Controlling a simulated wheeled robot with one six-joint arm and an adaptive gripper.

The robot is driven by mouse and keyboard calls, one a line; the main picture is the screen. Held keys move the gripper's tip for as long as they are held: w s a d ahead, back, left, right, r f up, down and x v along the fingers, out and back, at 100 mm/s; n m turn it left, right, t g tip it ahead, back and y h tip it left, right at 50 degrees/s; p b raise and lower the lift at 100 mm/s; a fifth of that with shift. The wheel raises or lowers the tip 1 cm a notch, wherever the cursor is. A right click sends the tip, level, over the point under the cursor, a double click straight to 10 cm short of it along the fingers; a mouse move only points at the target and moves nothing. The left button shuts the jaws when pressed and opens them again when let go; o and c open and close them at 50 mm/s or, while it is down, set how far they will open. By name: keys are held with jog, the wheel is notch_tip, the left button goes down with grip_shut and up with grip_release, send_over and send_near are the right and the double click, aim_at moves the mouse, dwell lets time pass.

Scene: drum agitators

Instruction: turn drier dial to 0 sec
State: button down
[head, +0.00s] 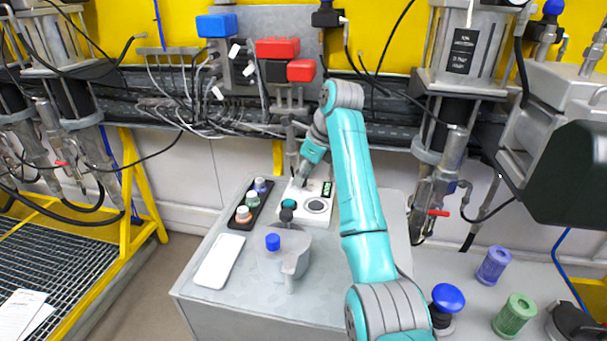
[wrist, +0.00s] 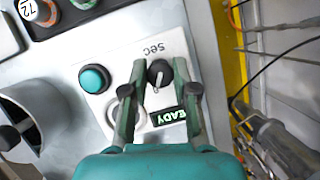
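The drier (head: 326,217) is a white box on the grey cabinet, also in the wrist view (wrist: 172,37), with a teal button (wrist: 94,79), a round ring and a lit green display (wrist: 167,118) reading "READY". Its black dial (wrist: 159,73) sits by an upside-down "sec" label; a thin light pointer mark on it points toward the lower part of the wrist picture. My gripper (wrist: 159,68) is open, one finger on each side of the dial; I cannot tell whether they touch it. In the head view my gripper (head: 298,182) hides the dial.
A black tray (head: 238,224) with several small capped jars lies left of the drier. A grey funnel-like vessel (head: 290,262) and a white slab (head: 219,260) are in front. Hoses and pipes hang behind. Blue and green containers stand at right.

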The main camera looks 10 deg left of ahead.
jog(key=shift+n, duration=0.3)
jog(key=n+g, duration=0.1)
jog(key=n, duration=0.3)
jog(key=shift+w+n+g, duration=0.1)
jog(key=shift+n+g, duration=0.2)
jog(key=shift+g, duration=0.1)
jog(key=n+g, duration=0.1)
jog(key=n, duration=0.3)
jog(key=shift+n+g+h, duration=0.3)
jog(key=shift+n+g, duration=0.1)
jog(key=shift+w+n, duration=0.1)
jog(key=shift+n, duration=0.2)
jog(key=c, duration=0.9)
grip_release()
jog(key=shift+f+m, duration=0.1)
jog(key=shift+m, duration=0.3)
